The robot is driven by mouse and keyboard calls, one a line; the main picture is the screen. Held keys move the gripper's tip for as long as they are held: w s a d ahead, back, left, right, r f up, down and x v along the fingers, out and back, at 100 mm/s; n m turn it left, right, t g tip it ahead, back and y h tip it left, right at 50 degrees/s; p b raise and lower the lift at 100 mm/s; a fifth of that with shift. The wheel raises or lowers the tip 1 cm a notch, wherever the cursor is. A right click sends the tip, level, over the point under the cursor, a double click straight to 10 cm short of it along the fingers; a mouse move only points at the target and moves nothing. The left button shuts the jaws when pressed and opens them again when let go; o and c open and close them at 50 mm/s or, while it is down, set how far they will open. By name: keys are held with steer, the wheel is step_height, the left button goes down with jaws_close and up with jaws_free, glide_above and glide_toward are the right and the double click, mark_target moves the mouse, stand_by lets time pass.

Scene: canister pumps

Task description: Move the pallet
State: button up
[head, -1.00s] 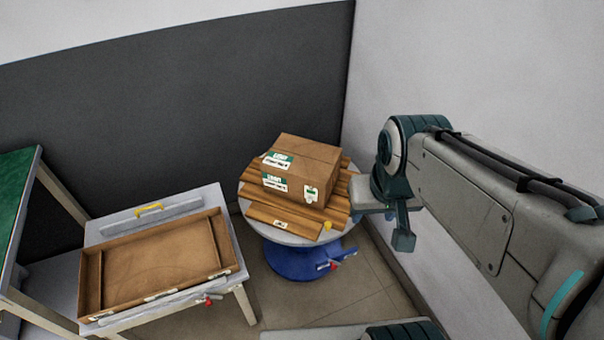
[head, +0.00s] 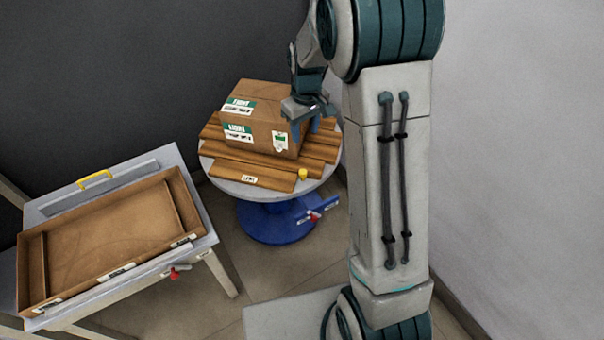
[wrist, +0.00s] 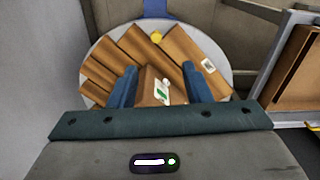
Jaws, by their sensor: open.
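The pallet (head: 262,172), made of brown wooden slats, lies on a round grey-topped stand (head: 330,168). It also shows in the wrist view (wrist: 128,52).
A yellow knob (head: 302,173) is at the stand's front edge. The stand has a blue base (head: 265,222) with a red-handled lever (head: 314,215). At left, a table (head: 205,240) holds a shallow brown tray (head: 110,240), empty inside. A wall (head: 510,150) is close on the right.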

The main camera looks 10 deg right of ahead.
steer(key=b, duration=0.1)
glide_above(303, 171)
step_height(303, 171, down, 6)
steer(key=shift+n, duration=0.4)
step_height(303, 171, down, 14)
steer(key=shift+r+b, duration=0.2)
steer(key=shift+b, duration=1.05)
jaws_close()
